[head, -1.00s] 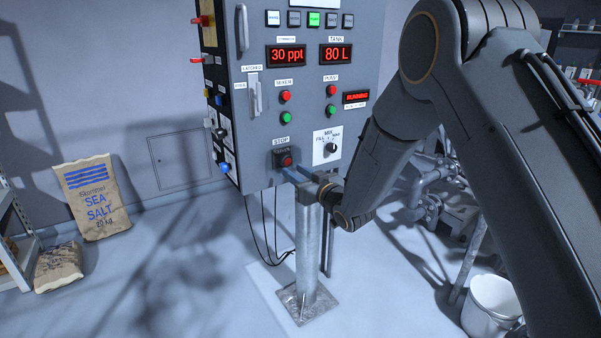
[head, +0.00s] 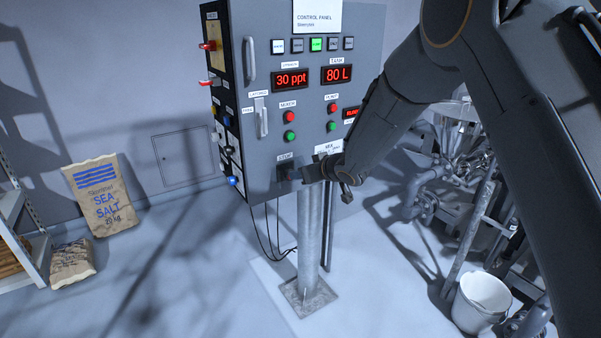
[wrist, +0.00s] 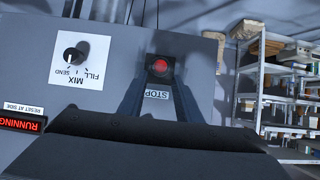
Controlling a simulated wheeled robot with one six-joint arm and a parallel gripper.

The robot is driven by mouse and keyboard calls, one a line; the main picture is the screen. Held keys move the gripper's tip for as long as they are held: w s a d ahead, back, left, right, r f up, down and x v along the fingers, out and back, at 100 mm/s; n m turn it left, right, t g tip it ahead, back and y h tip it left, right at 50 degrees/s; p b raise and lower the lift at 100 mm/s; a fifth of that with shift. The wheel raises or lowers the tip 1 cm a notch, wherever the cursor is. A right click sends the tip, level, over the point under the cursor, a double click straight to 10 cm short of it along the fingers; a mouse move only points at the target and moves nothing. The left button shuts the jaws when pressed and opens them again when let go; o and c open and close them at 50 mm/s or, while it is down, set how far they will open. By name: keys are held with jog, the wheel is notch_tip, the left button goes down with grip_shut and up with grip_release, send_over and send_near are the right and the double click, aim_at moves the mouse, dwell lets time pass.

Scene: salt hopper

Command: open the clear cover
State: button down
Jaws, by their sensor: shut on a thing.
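The grey control panel (head: 265,150) carries a STOP station (head: 285,172) near its lower edge. In the wrist view its red button (wrist: 160,66) sits in a dark housing above the STOP label (wrist: 156,95). The clear cover (wrist: 162,57) is over the button and hard to make out; how far it is lifted cannot be told. My gripper (head: 297,174) is at the STOP station, with its fingers on both sides of the cover in the wrist view (wrist: 160,76). It is shut on the cover. In the head view the gripper hides part of the station.
The MIX knob (wrist: 74,54) is beside the STOP station. A metal post (head: 310,240) stands below the panel. Salt sacks (head: 103,197) and a shelf (head: 15,215) are at left. Pipes (head: 425,200) and a white bucket (head: 480,300) are at right.

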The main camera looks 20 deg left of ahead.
aim_at(299, 157)
jog(key=r, duration=0.2)
jog(key=a+r+p, duration=0.1)
jog(key=r, duration=0.1)
jog(key=shift+w+a, duration=0.1)
jog(key=shift+w, duration=0.1)
jog(key=shift+w+a+r+p, duration=0.15)
jog(key=shift+a+r+p, duration=0.05)
jog(key=shift+r+p, duration=0.25)
jog(key=shift+w+a+r+p, duration=0.15)
jog(key=shift+a+r+p, duration=0.05)
jog(key=shift+r+p, duration=0.2)
jog(key=c, duration=2.3)
grip_release()
jog(key=shift+w+d+f, duration=0.2)
jog(key=shift+f, duration=0.15)
jog(key=o, duration=0.4)
jog(key=shift+d, duration=0.1)
jog(key=shift+c, duration=0.2)
jog(key=o, duration=0.7)
jog(key=shift+s+f, duration=0.15)
jog(key=shift+s, duration=0.05)
jog(key=shift+c, duration=0.2)
jog(key=b+v, duration=0.2)
jog(key=v, duration=0.5)
jog(key=shift+s+d, duration=0.2)
jog(key=shift+s, duration=0.05)
